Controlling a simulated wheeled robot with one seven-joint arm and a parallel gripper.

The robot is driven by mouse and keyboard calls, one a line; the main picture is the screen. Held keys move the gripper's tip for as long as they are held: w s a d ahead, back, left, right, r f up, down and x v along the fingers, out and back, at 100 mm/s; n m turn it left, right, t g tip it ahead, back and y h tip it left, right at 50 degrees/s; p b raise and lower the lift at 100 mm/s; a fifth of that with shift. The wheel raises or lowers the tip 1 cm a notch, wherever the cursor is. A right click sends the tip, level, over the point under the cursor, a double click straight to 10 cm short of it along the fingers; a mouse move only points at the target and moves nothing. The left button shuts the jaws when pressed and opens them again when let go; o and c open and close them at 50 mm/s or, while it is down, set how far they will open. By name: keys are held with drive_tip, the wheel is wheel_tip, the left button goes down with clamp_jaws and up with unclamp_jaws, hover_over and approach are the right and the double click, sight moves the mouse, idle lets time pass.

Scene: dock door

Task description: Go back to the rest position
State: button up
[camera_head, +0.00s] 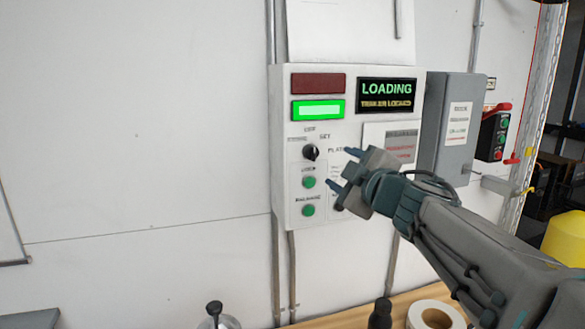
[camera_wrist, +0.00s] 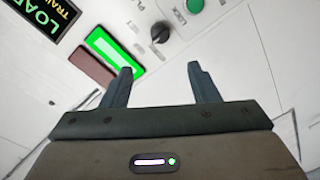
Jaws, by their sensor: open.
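My gripper (camera_head: 338,168) is open and empty in front of the white control panel (camera_head: 290,215), near its dial and buttons. In the wrist view my gripper (camera_wrist: 158,78) shows two separated fingers with nothing between them. The panel carries a black rotary knob (camera_head: 310,152), which also shows in the wrist view (camera_wrist: 160,32). Two green buttons sit below the knob, an upper one (camera_head: 309,182) and a lower one (camera_head: 308,210). A green light (camera_head: 318,110) is lit, and a red light (camera_head: 318,83) above it is dark. The display (camera_head: 387,94) reads LOADING. My arm hides the panel's lower right.
A grey box (camera_head: 452,120) stands right of the panel, with a black and red switch box (camera_head: 493,135) beyond it. A wooden bench below holds a tape roll (camera_head: 436,316) and a dark bottle (camera_head: 380,314). A yellow object (camera_head: 566,238) is at right.

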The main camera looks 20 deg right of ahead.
idle(0.4)
drive_tip(key=s+a+f+m+g+h, duration=0.1)
drive_tip(key=s+f+m+g+h, duration=0.15)
drive_tip(key=f+m, duration=0.35)
drive_tip(key=s+a+f+m+g+h, duration=0.1)
drive_tip(key=s+f+m+g+h, duration=0.2)
drive_tip(key=f, duration=0.5)
drive_tip(key=s+a+f+m+g+y, duration=0.2)
drive_tip(key=s+a+f+g+y, duration=0.3)
drive_tip(key=s+a+f+g, duration=0.3)
drive_tip(key=s+a+f, duration=0.3)
drive_tip(key=s+f, duration=0.1)
drive_tip(key=shift+s+f+m, duration=0.15)
drive_tip(key=shift+f+m, duration=0.1)
drive_tip(key=shift+m, duration=0.05)
